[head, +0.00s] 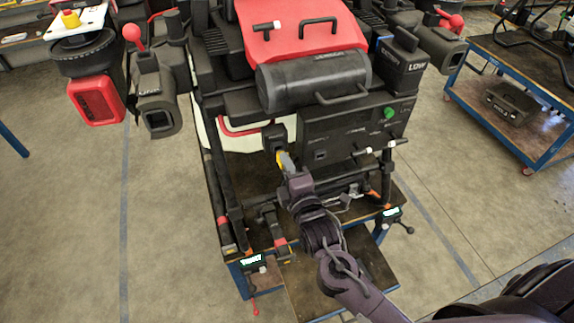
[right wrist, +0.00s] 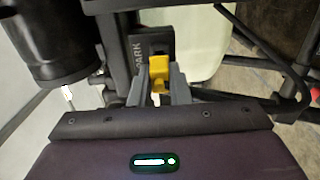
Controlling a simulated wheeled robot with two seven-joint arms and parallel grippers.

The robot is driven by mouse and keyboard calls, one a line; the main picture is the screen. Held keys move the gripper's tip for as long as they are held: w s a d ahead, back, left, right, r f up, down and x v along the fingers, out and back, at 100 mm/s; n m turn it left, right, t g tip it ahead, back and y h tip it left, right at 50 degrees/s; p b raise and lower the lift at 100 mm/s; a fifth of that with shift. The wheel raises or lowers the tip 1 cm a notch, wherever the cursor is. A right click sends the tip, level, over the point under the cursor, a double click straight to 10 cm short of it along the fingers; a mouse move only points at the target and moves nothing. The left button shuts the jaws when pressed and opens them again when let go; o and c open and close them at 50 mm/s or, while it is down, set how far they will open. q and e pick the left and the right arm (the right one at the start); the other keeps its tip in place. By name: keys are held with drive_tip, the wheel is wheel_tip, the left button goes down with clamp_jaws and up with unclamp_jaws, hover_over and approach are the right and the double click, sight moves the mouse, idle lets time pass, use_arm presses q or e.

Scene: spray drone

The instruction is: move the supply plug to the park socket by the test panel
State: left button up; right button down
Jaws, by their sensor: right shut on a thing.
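The supply plug (head: 284,159) is yellow and sits between the fingers of my right gripper (head: 287,168), which is shut on it. In the right wrist view the plug (right wrist: 159,74) shows between the two grey fingertips (right wrist: 160,88). The park socket (right wrist: 139,45) is a black block marked PARK, right behind the plug; in the head view the block (head: 275,137) stands left of the test panel. The plug's front end meets or nearly meets the block; I cannot tell how deep it sits. The dark test panel (head: 343,133) has a green knob. My left gripper is out of view.
The drone (head: 300,35) with its red top stands on a blue-framed cart (head: 240,268). White-tipped levers (head: 363,152) stick out right of my gripper. Black frame tubes (head: 222,190) stand to the left. Another cart (head: 505,80) is at the right.

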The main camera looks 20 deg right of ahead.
drive_tip(key=shift+w, duration=1.25)
drive_tip(key=c, duration=1.3)
unclamp_jaws()
drive_tip(key=shift+s, duration=0.1)
drive_tip(key=shift+s+f+b, duration=0.15)
drive_tip(key=shift+s+b, duration=0.15)
drive_tip(key=shift+b, duration=0.05)
drive_tip(key=s+b, duration=0.2)
drive_tip(key=s, duration=0.5)
drive_tip(key=shift+d, duration=0.1)
